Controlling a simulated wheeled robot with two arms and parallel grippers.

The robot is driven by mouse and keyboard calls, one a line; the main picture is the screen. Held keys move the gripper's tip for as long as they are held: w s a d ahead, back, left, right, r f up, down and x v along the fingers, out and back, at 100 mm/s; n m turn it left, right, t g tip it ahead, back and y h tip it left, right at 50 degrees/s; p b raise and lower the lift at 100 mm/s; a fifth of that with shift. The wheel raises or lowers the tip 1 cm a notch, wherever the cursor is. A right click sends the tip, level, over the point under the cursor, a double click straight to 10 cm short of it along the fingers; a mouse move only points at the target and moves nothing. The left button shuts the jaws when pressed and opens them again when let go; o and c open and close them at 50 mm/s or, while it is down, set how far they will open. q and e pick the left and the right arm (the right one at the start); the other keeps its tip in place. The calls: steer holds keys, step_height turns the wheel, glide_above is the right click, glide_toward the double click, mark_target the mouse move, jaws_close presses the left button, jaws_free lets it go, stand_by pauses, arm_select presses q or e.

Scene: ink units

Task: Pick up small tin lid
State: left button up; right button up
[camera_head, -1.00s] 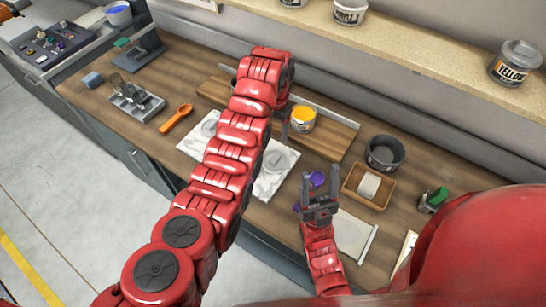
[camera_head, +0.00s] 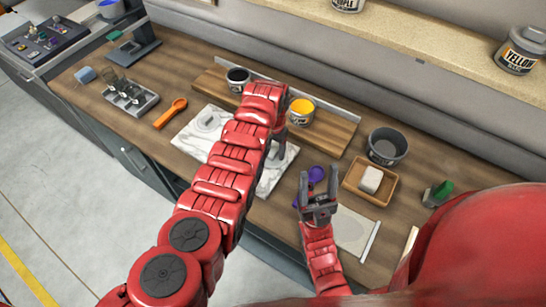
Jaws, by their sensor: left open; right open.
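A white marble slab (camera_head: 190,139) lies on the bench, partly covered by my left arm. A round, pale grey lid (camera_head: 208,121) lies on its left part. A second round grey lid (camera_head: 274,158) shows in part on its right side, beside my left gripper. I cannot tell which one is the small tin lid. My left gripper (camera_head: 281,145) points down over the slab's right part, largely hidden by its own arm, open, with nothing seen in it. My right gripper (camera_head: 319,190) is open and empty, pointing up near a purple round item (camera_head: 316,173).
A wooden board (camera_head: 335,134) behind the slab carries a dark tin (camera_head: 238,80) and a yellow-topped tin (camera_head: 300,111). A grey bowl (camera_head: 386,146) and a wooden tray (camera_head: 383,195) with a white block stand right. An orange spoon (camera_head: 171,112) lies left.

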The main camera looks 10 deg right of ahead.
arm_select(q)
steer(key=shift+s+r, duration=0.15)
steer(key=shift+r, duration=0.05)
steer(key=shift+c, duration=1.8)
jaws_close()
